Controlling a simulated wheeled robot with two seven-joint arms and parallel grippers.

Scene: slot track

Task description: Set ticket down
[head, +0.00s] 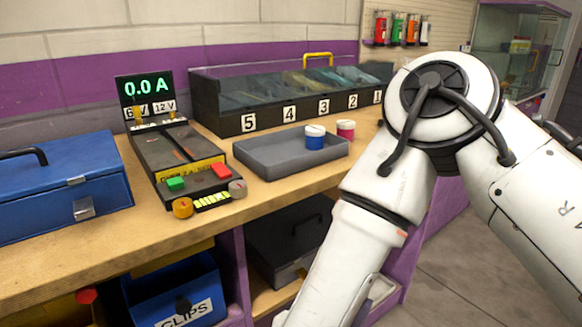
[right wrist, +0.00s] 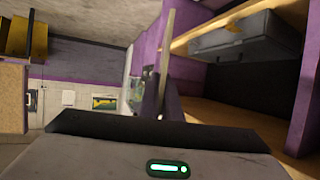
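I cannot make out a ticket for certain in either view. In the right wrist view, a thin pale upright strip (right wrist: 166,65) stands beyond my right gripper (right wrist: 160,125); I cannot tell whether it is a ticket seen edge-on or a finger. The gripper's grey body with a green light fills the bottom of that view, and its opening is not clear. In the head view my right arm reaches down past the bench's front edge, and its gripper is below the frame. My left gripper is in neither view.
The wooden bench holds a blue toolbox (head: 62,185), a meter unit (head: 165,150), a grey tray (head: 270,157) with a blue jar (head: 315,140), a red jar (head: 345,129) and a numbered case (head: 240,122). Below are a blue clips bin (head: 165,290) and a dark case (head: 285,240).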

